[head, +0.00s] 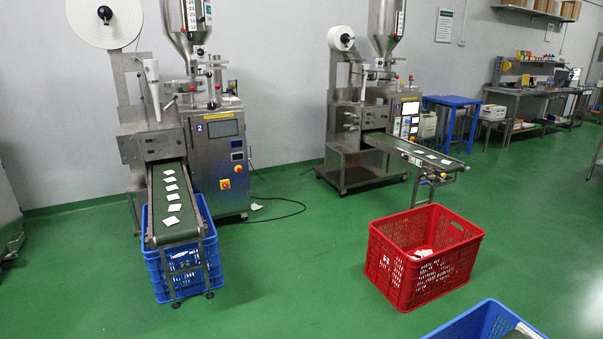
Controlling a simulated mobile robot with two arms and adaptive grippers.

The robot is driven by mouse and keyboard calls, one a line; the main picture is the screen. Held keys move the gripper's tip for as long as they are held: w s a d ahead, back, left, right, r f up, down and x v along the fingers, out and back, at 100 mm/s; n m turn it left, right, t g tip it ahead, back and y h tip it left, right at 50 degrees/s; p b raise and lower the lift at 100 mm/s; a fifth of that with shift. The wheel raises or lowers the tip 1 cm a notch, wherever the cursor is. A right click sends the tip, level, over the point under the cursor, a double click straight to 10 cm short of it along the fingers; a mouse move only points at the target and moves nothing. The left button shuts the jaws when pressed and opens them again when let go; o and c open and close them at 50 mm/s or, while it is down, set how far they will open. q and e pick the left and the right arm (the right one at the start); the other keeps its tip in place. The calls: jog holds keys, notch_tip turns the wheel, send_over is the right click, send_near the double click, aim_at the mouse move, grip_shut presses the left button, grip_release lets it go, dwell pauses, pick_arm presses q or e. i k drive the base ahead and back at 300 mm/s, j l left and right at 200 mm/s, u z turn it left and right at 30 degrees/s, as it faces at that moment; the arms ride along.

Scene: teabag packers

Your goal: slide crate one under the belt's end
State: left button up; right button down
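A red crate (403,277) stands upright on the green floor, with a few white teabags (424,253) inside. I see no number on it, so I cannot tell whether it is crate one. The right machine's belt (408,149) slopes out to the right and carries several white teabags. Its end (453,169) is above and behind the red crate, and the crate appears to stand in front of it, not beneath. Neither of my grippers is in view.
The left machine (215,160), labelled 2, has its own belt (174,205) above a blue crate (157,277). Another blue crate (465,325) is cut off at the bottom right. A black cable (285,213) lies on the floor. Floor left and right of the red crate is clear.

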aim_at(411, 279)
jog(key=i, duration=2.2)
jog(key=i+j+z, duration=0.1)
jog(key=i+z, duration=0.35)
jog(key=i+j+z, duration=0.25)
jog(key=i+z, duration=0.15)
jog(key=i+j+z, duration=0.45)
jog(key=i, duration=0.1)
